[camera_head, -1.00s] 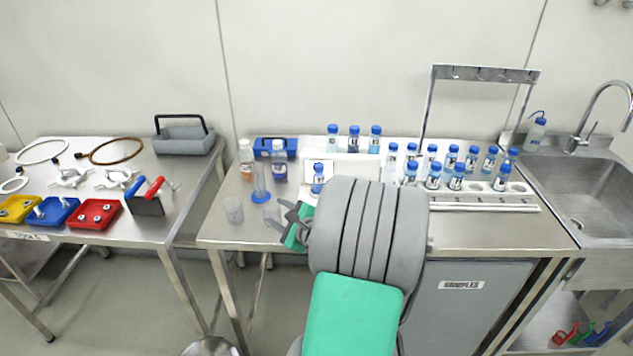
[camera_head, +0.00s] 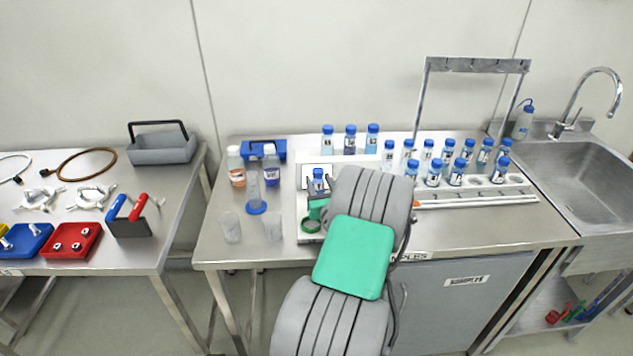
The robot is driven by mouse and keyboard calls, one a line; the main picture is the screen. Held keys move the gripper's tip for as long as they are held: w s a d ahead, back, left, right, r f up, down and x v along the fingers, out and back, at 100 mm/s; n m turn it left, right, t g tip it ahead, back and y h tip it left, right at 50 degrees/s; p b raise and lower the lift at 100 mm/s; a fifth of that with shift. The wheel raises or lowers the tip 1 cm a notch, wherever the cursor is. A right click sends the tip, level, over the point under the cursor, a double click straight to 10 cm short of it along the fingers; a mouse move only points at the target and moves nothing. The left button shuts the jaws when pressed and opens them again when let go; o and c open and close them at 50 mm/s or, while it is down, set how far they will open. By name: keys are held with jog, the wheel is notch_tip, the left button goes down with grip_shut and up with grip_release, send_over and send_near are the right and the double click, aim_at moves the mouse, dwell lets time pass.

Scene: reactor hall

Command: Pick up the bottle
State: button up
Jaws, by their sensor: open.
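Several small bottles with blue caps are on the steel bench. One bottle (camera_head: 318,177) stands apart at the front of a white stand, right at my gripper (camera_head: 317,190). My gripper is open, and its dark fingers are at this bottle's lower part. The arm hides part of the fingers, so I cannot tell whether they touch the bottle. Three more bottles (camera_head: 350,140) stand on a raised white ledge behind. Other bottles (camera_head: 433,174) stand in a white rack (camera_head: 480,197) to the right. The frames do not show which bottle is meant.
Two larger bottles (camera_head: 236,167), a blue carrier (camera_head: 265,148), a cylinder with a blue base (camera_head: 256,207) and clear beakers (camera_head: 231,228) stand left of my gripper. A metal frame (camera_head: 424,100) rises behind the rack. The sink (camera_head: 590,180) is at right.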

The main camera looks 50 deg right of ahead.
jog(key=shift+w+d, duration=0.25)
jog(key=shift+w, duration=0.1)
jog(key=shift+c, duration=0.5)
grip_shut()
